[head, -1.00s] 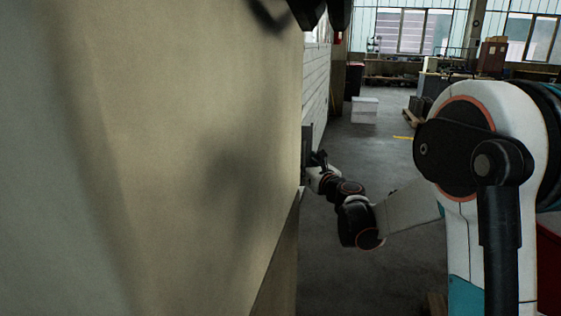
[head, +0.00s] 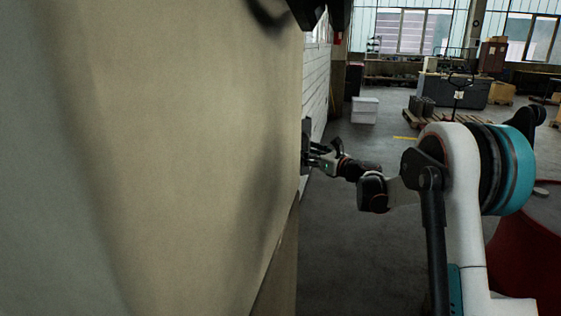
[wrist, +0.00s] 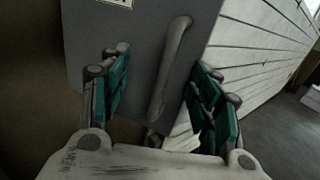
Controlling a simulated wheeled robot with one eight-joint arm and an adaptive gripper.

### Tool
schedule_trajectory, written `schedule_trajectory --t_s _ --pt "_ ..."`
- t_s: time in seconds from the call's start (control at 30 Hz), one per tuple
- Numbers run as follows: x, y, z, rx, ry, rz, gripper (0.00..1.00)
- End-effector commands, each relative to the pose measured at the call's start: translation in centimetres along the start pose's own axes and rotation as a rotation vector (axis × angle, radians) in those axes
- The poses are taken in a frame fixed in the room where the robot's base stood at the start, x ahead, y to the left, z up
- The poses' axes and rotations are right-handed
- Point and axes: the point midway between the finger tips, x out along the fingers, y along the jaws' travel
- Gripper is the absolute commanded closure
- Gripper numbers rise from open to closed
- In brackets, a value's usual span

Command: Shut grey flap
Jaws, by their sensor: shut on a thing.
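The grey flap (wrist: 140,38) fills the upper middle of the wrist view, with a long curved grey handle (wrist: 173,62) on its face. My gripper (wrist: 161,80) has one teal-padded finger on each side of this handle and is shut on it, though the contact itself is hard to see. In the head view the flap (head: 306,138) shows only as a thin dark grey strip beyond the edge of the beige panel, and my gripper (head: 320,158) is against it. How far open the flap stands cannot be told.
A large beige panel (head: 190,150) fills the left of the head view. A white plank-like wall (head: 318,85) runs beyond it. A pale box (head: 364,110) stands on open grey floor (head: 345,240). A red object (head: 530,245) is at lower right.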

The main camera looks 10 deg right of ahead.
Motion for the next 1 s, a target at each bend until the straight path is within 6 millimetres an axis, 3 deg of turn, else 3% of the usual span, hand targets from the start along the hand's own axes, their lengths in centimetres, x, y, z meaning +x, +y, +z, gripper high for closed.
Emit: schedule_trajectory --t_s 0.33,0.6,1.0 --pt "4.4 -2.4 0.1 0.000 -0.001 0.150 0.46" --pt "7.0 -4.0 0.2 0.000 -0.001 0.242 0.53" --pt "7.6 -4.3 0.0 0.000 -0.001 0.270 0.62"
